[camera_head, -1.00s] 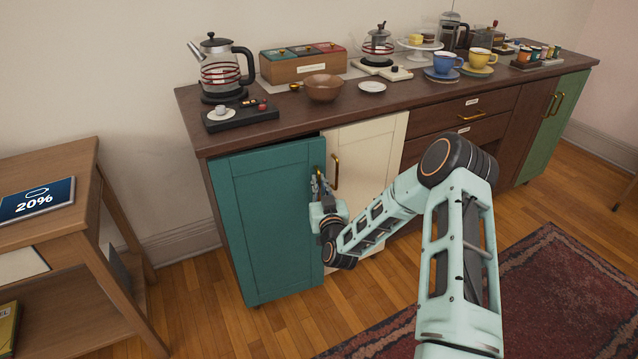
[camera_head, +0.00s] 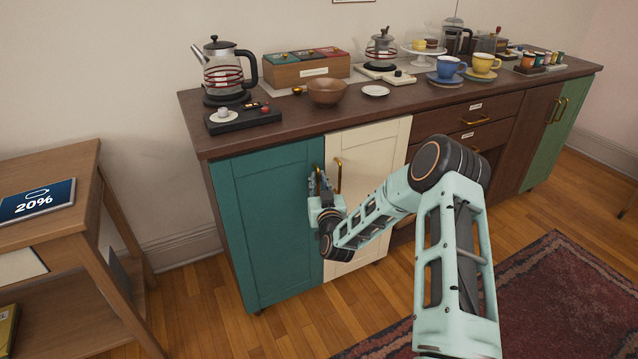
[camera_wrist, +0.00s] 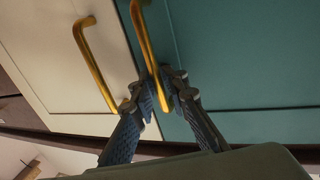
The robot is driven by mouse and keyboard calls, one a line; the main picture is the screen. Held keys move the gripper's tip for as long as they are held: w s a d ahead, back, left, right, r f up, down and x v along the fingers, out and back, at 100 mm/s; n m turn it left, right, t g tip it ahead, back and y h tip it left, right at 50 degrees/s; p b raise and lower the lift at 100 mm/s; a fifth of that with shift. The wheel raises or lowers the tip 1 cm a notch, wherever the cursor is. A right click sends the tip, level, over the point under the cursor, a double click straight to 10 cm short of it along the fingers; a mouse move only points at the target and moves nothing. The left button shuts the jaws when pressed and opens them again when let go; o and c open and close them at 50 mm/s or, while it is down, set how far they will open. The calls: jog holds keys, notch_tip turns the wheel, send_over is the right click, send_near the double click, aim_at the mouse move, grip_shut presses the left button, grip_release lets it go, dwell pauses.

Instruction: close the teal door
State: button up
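The teal door (camera_head: 265,225) is at the left end of the long cabinet. In the head view it looks flush or nearly flush with the cream door (camera_head: 372,170) beside it; I see no clear gap along its top. Its brass handle (camera_wrist: 146,45) shows in the wrist view, on the edge nearest the cream door. My gripper (camera_head: 318,180) is at this handle. In the wrist view the fingers (camera_wrist: 164,88) are closed in on both sides of the handle's end. In the head view the gripper hides most of the handle.
The cream door's handle (camera_head: 338,175) is close beside my gripper. A kettle (camera_head: 226,72), a wooden bowl (camera_head: 326,90) and cups stand on the countertop (camera_head: 190,100). A wooden side table (camera_head: 85,165) stands at left. A red rug (camera_head: 540,295) lies at right.

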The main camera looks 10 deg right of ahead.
jog(key=s, duration=1.2)
